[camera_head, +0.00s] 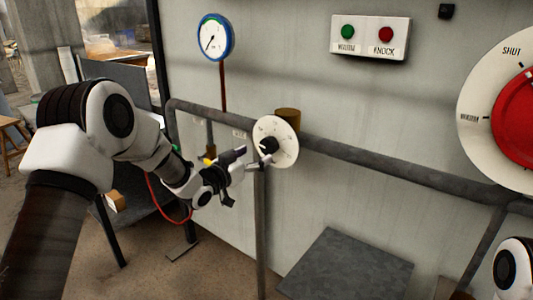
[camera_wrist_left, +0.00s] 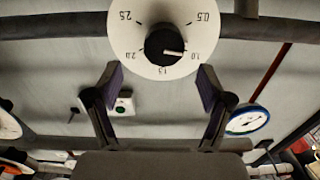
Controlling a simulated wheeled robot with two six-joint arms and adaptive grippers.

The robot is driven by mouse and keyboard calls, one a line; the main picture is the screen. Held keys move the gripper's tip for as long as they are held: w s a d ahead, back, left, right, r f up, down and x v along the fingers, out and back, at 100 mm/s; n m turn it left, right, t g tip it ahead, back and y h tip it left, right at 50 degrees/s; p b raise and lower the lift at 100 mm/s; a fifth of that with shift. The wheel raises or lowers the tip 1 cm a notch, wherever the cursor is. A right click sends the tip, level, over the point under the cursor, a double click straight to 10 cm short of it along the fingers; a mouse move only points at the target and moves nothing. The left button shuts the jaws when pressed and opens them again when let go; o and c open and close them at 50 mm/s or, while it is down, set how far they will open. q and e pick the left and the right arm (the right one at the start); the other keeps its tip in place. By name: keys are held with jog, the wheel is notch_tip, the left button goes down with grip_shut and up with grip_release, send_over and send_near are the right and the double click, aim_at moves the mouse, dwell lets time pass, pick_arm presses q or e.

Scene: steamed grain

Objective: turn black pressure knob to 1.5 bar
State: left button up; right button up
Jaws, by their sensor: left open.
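The black pressure knob (camera_head: 269,146) sits at the centre of a round white dial (camera_head: 285,133) on the pipe along the grey wall. In the left wrist view the black knob (camera_wrist_left: 160,42) shows upside down, and its white pointer mark lies near 1.0 on the white dial (camera_wrist_left: 128,38). My left gripper (camera_head: 254,160) is open in front of the dial, close to the knob. In the wrist view the two fingers of my left gripper (camera_wrist_left: 160,85) stand apart on either side below the knob, with nothing between them. My right gripper is out of view.
A blue-rimmed pressure gauge (camera_head: 215,37) hangs at upper left. A panel (camera_head: 369,51) with green and red buttons is above, and a large red dial (camera_head: 514,110) is at right. The grey pipe (camera_head: 390,169) crosses the wall. A dark slab (camera_head: 345,268) is below.

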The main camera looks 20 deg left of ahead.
aim_at(266, 149)
pick_arm(q)
jog(key=x, duration=0.4)
jog(key=p+x, duration=0.1)
jog(key=x, duration=0.1)
jog(key=shift+w+a+f, duration=0.2)
jog(key=shift+a, duration=0.2)
jog(key=shift+w+d, duration=0.3)
jog(key=shift+a, duration=0.1)
jog(key=shift+c, duration=0.7)
jog(key=c, duration=1)
